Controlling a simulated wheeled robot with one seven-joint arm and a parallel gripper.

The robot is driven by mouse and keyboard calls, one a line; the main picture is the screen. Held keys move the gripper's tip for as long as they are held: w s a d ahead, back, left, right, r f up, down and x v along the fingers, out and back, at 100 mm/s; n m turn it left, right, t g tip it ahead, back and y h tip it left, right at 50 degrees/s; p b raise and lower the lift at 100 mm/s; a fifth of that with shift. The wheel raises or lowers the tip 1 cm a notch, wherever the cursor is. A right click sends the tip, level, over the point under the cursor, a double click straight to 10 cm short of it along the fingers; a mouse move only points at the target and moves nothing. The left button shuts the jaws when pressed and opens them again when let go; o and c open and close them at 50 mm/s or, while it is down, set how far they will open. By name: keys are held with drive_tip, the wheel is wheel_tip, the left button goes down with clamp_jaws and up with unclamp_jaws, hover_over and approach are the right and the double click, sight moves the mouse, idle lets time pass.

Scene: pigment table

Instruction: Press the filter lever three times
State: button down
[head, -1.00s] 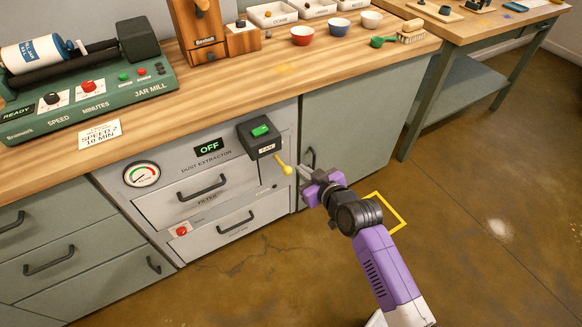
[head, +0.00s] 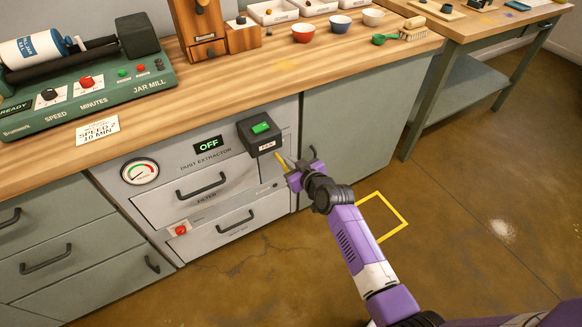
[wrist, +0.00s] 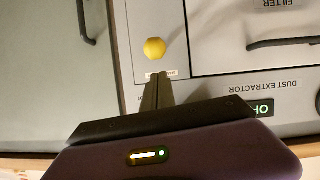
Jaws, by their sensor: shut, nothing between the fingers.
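The yellow filter lever (head: 281,162) slants out of the grey dust extractor front, right of the filter drawer (head: 200,185). In the head view its lower end is hidden behind my gripper (head: 288,170). In the wrist view its round yellow knob (wrist: 154,48) shows whole, just beyond the fingertips. My gripper is shut and empty, its fingers together (wrist: 160,85) and pointing at the knob. A small gap shows between tips and knob in the wrist view; I cannot tell from the head view whether they touch. The extractor's display (head: 209,144) reads OFF.
A black switch box with a green button (head: 261,128) juts out above the lever. A round gauge (head: 140,172) and a red knob (head: 180,230) sit on the extractor front. A grey cabinet door (head: 350,130) is to the right. The floor in front is open.

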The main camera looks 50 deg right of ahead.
drive_tip(key=shift+s+f, duration=0.1)
drive_tip(key=shift+f, duration=0.7)
drive_tip(key=shift+f+b, duration=0.1)
drive_tip(key=shift+b, duration=0.35)
